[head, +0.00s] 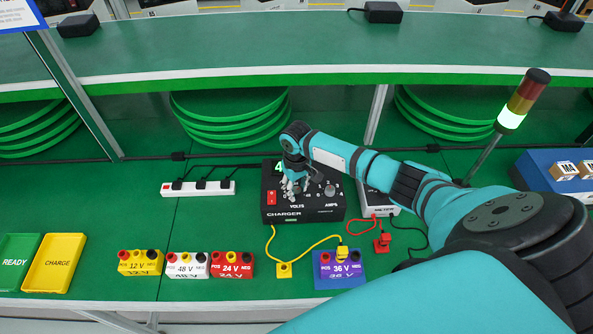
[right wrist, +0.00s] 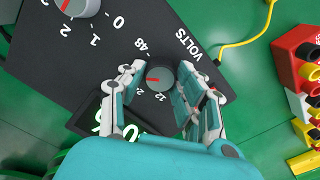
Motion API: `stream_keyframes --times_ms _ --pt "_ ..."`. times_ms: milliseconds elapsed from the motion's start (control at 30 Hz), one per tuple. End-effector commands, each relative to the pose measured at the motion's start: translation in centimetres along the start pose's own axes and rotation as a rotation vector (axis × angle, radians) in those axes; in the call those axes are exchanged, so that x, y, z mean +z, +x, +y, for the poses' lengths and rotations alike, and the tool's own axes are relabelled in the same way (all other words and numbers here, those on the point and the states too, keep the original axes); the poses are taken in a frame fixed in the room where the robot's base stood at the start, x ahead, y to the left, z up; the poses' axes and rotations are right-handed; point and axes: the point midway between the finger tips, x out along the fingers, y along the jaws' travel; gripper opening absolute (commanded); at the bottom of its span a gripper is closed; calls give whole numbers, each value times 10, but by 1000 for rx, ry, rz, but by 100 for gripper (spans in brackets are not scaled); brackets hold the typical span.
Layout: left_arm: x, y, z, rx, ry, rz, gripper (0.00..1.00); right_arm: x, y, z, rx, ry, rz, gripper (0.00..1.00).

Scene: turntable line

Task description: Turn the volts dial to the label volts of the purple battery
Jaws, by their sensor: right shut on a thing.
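The black charger (head: 328,212) stands on the green table with a VOLTS label and an AMPS dial (head: 330,190). My right gripper (head: 294,183) is at the volts dial. In the right wrist view, the grey volts dial (right wrist: 162,76) sits between the fingers of my right gripper (right wrist: 160,84), which is shut on it. The dial's red mark points left, towards the left finger, between the 48 and 24 labels; the label there is hidden by the finger. The purple battery (head: 325,279) is labelled 36 V and has a yellow plug (head: 342,253) on top. My left gripper is out of view.
Yellow 12 V (head: 141,264), white 48 V (head: 187,266) and red 24 V (head: 232,267) batteries stand left of the purple one. A red plug (head: 382,243) and cables lie at the right. A power strip (head: 198,188) and a signal lamp (head: 524,98) flank the charger.

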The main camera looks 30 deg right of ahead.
Motion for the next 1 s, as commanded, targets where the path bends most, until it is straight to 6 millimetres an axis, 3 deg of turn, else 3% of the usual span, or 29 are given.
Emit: stream_keyframes --times_ms 200,233,400,767,1000 --pt "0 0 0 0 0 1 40 -1 -1 0 1 -1 3 1" --pt "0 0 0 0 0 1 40 -1 -1 0 1 -1 4 36" --pt "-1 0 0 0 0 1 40 -1 -1 0 0 -1 3 56" --pt "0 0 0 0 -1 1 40 -1 -8 0 -1 -3 4 56" --pt "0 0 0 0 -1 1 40 -1 -52 0 0 -4 6 56"
